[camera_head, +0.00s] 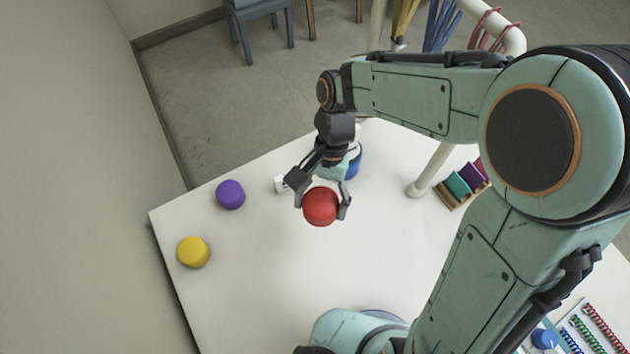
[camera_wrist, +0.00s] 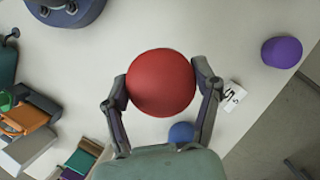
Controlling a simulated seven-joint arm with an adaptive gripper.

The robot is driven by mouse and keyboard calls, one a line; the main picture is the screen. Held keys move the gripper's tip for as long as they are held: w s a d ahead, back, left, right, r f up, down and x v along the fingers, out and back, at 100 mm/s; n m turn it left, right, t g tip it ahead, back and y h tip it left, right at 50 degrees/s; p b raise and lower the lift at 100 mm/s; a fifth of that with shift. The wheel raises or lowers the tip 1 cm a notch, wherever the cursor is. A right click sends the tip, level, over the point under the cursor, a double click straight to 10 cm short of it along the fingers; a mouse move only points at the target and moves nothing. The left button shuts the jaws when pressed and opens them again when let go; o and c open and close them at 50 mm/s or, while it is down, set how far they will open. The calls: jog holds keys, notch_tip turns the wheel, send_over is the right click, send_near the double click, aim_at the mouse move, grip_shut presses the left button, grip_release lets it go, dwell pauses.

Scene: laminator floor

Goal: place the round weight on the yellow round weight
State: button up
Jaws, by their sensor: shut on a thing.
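The red round weight (camera_head: 320,207) is held between the two fingers of my gripper (camera_head: 322,203), above the white table. In the wrist view the red weight (camera_wrist: 160,82) fills the space between the fingertips of my gripper (camera_wrist: 161,88), one on each side. The yellow round weight (camera_head: 193,252) stands on the table near its left edge, with nothing on its top. It is to the left of my gripper and lower in the head view, well apart from it. The yellow weight does not show in the wrist view.
A purple round weight (camera_head: 230,194) stands between the yellow weight and my gripper, toward the far edge. A blue object (camera_head: 354,164) is partly hidden behind my gripper, near a small white number card (camera_head: 281,184). The white table (camera_head: 250,290) is bare around the yellow weight.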

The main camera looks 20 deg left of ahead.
jog(key=s+a+r, duration=0.1)
jog(key=s+a, duration=1)
jog(key=s, duration=0.2)
jog(key=shift+s+r, duration=0.3)
jog(key=shift+r, duration=0.1)
jog(key=a+f, duration=0.1)
jog(key=a, duration=0.1)
jog(key=w+a+f, duration=0.1)
jog(key=a, duration=0.2)
jog(key=a+f, duration=0.1)
jog(key=a, duration=0.2)
jog(key=shift+w+a+f, duration=0.15)
jog(key=shift+w+f, duration=0.25)
send_over(186, 256)
jog(key=w, duration=0.1)
jog(key=f, duration=0.5)
jog(key=shift+w+d, duration=0.15)
jog(key=shift+d, duration=0.25)
jog(key=shift+w+a+f, duration=0.1)
jog(key=shift+a+f, duration=0.3)
jog(key=shift+f, duration=1.6)
jog(key=o, duration=1.2)
jog(key=shift+f, duration=0.1)
jog(key=shift+o, duration=0.2)
